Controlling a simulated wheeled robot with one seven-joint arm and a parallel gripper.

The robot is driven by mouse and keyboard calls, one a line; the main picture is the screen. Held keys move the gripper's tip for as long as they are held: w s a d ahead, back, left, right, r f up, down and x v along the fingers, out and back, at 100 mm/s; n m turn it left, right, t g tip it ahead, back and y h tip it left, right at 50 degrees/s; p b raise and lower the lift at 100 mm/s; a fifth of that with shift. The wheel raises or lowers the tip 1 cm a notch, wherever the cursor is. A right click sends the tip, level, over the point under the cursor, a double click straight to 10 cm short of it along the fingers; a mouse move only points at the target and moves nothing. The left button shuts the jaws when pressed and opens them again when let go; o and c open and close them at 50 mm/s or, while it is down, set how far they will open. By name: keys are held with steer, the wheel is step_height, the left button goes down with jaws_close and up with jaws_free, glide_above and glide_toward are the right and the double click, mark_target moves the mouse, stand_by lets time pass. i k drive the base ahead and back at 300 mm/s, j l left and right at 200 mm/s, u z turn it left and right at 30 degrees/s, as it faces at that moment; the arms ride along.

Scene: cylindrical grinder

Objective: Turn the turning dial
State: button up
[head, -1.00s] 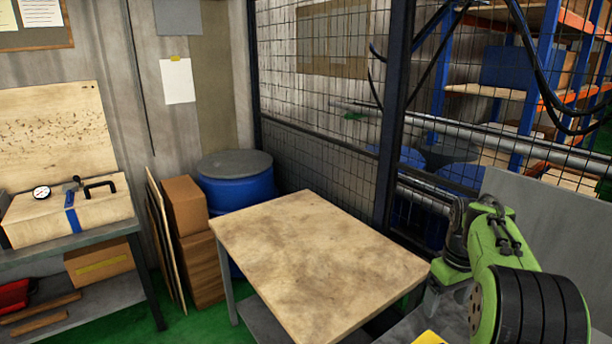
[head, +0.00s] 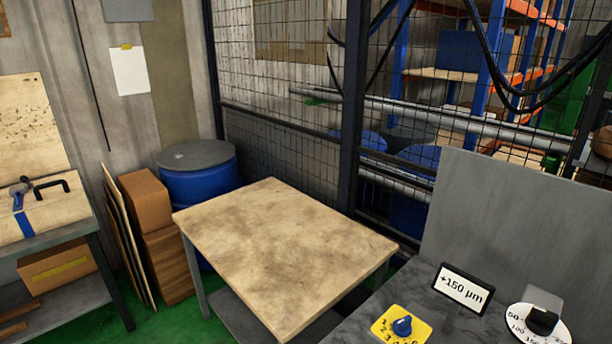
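Two dials show at the lower right on a grey machine surface; I cannot tell which one the task means. One is a blue knob (head: 402,326) on a yellow plate (head: 384,331) with numbers around it. The other is a black knob (head: 542,320) on a white round scale (head: 515,322), where "50" and "100" can be read. The scale's lower part is cut by the picture edge. Between them stands a black-framed sign (head: 463,288) reading "+150 µm". My gripper is not in view.
A grey upright panel (head: 510,220) rises behind the dials. A bare wooden-topped table (head: 285,250) stands left of the machine. A mesh fence (head: 275,120), blue barrel (head: 200,182) and cardboard boxes (head: 145,200) stand behind. A workbench (head: 50,243) is at the left.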

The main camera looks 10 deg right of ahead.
mark_target(403, 328)
steer(key=k+l+z, duration=0.1)
steer(key=z, duration=0.4)
steer(key=l+z, duration=0.45)
steer(key=i+j, duration=0.1)
steer(key=j, duration=0.4)
steer(key=i+j, duration=0.1)
steer(key=j, duration=0.35)
steer(key=i+j+u, duration=0.1)
steer(key=j, duration=0.4)
steer(key=i+j, duration=0.1)
steer(key=j, duration=0.35)
